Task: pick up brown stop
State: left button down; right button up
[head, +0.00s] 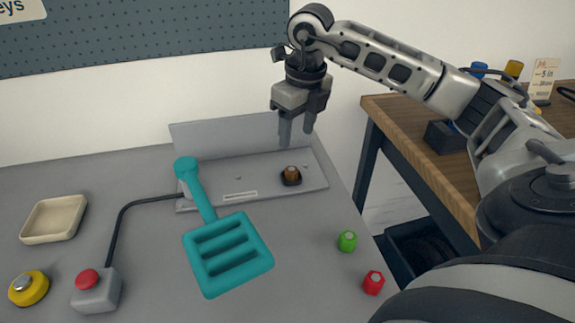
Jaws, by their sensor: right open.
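The brown stop (291,174) is a small brown piece sitting upright on a dark base near the right end of a grey tray-like fixture (245,180) with a raised back panel. My right gripper (297,134) points down, open and empty, a short way above the brown stop and in front of the back panel. The gap between its fingers shows. My left gripper is not in view.
A teal slotted scoop (228,254) lies across the fixture's front. A green piece (347,241) and a red piece (373,283) stand at right. A wooden table (420,130) stands right.

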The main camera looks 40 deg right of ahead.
send_over(292, 169)
jog(key=s, duration=0.1)
jog(key=f, duration=0.5)
jog(key=shift+s+a+f, duration=0.15)
jog(key=shift+a+f, duration=0.05)
jog(key=shift+a, duration=0.1)
jog(key=shift+w+d+f, duration=0.1)
jog(key=shift+w+f, duration=0.1)
jog(key=shift+f, duration=0.7)
jog(key=shift+w+d+f, duration=0.1)
jog(key=shift+w+f, duration=0.1)
jog(key=shift+f, duration=0.7)
jog(key=shift+w+d+f, duration=0.1)
jog(key=shift+w+f, duration=0.1)
jog(key=shift+f, duration=0.7)
jog(key=shift+c, duration=0.3)
jog(key=c, duration=1)
